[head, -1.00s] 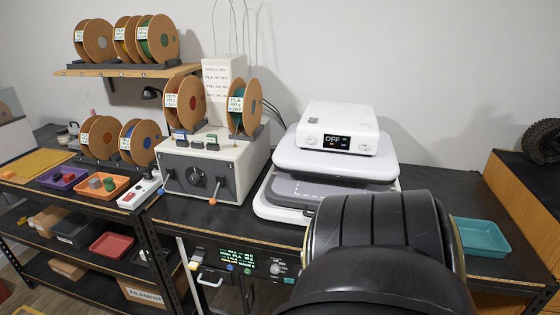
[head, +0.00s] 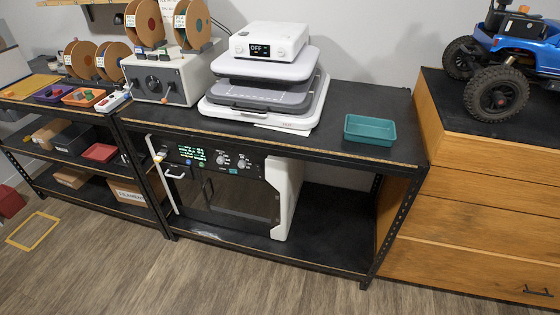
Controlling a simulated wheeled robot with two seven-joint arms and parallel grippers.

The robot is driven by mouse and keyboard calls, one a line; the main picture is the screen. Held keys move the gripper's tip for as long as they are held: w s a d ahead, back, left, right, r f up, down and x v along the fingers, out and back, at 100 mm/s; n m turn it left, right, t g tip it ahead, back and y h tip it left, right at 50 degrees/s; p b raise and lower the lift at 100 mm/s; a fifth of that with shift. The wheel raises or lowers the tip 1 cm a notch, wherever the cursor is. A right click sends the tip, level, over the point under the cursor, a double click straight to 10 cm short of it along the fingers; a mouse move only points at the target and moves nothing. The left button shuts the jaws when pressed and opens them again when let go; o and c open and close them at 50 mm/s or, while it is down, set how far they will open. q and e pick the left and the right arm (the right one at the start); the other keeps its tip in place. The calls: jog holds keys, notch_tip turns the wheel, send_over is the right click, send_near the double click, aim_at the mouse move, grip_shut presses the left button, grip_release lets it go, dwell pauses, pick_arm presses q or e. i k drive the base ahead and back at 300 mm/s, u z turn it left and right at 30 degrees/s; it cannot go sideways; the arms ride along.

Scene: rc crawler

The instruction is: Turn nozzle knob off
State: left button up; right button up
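A printer-like machine (head: 225,208) with a dark front window and white sides sits under the black bench. Its dark control panel (head: 206,170) has a small screen with green text (head: 191,154), which I cannot read. To the right of the screen are two round knobs, a left knob (head: 221,160) and a right knob (head: 243,163). Their labels and pointer positions are too small to tell, so I cannot say which is the nozzle knob. Neither of my grippers is in view, and nothing covers the panel.
A white heat press (head: 267,80) reading OFF and a teal tray (head: 370,131) stand on the bench (head: 345,100). A filament box with spools (head: 168,77) is at left. A wooden drawer cabinet (head: 470,190) with a blue crawler (head: 520,45) stands at right. The floor in front is clear.

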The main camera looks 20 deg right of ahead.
aim_at(220, 160)
jog(key=u, duration=0.2)
jog(key=i, duration=0.9)
jog(key=z, duration=0.25)
